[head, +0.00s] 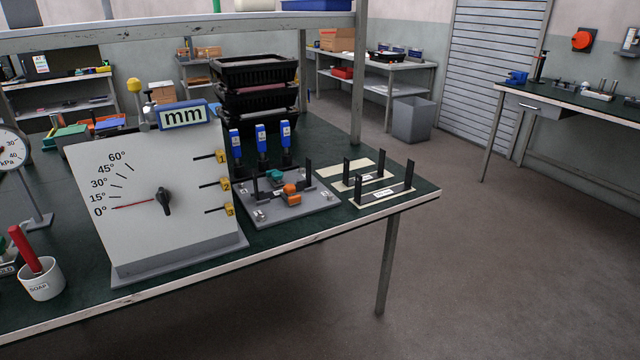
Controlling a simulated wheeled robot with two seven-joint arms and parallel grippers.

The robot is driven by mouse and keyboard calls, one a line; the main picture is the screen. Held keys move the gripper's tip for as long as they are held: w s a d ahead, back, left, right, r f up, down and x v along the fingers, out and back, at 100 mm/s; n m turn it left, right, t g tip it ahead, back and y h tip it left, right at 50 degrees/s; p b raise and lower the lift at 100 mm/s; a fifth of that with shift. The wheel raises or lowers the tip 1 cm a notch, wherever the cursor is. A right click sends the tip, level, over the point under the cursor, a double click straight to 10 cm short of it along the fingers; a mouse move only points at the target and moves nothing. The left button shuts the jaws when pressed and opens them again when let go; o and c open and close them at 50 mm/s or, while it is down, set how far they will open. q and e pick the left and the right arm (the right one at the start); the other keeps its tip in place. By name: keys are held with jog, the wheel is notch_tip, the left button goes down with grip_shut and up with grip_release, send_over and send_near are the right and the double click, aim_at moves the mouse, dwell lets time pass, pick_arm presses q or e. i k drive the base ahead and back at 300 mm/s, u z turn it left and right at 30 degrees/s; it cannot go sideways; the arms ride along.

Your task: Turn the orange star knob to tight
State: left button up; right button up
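A small orange knob (292,189) sits on a grey fixture plate (308,210) near the right end of the green workbench. I take it for the star knob; its lobes and any tight marking are too small to make out. A teal knob (274,176) sits just behind it to the left. Black upright posts stand on the plate around them. Neither of my grippers is in view.
Blue-topped tools (262,140) and stacked black crates (255,75) stand behind. A cream rack with black posts (385,194) is to the right. A bench post (357,80) rises behind.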

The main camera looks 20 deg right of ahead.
aim_at(288, 189)
jog(key=z, duration=1.5)
jog(key=i, duration=1.25)
jog(key=u, duration=2.15)
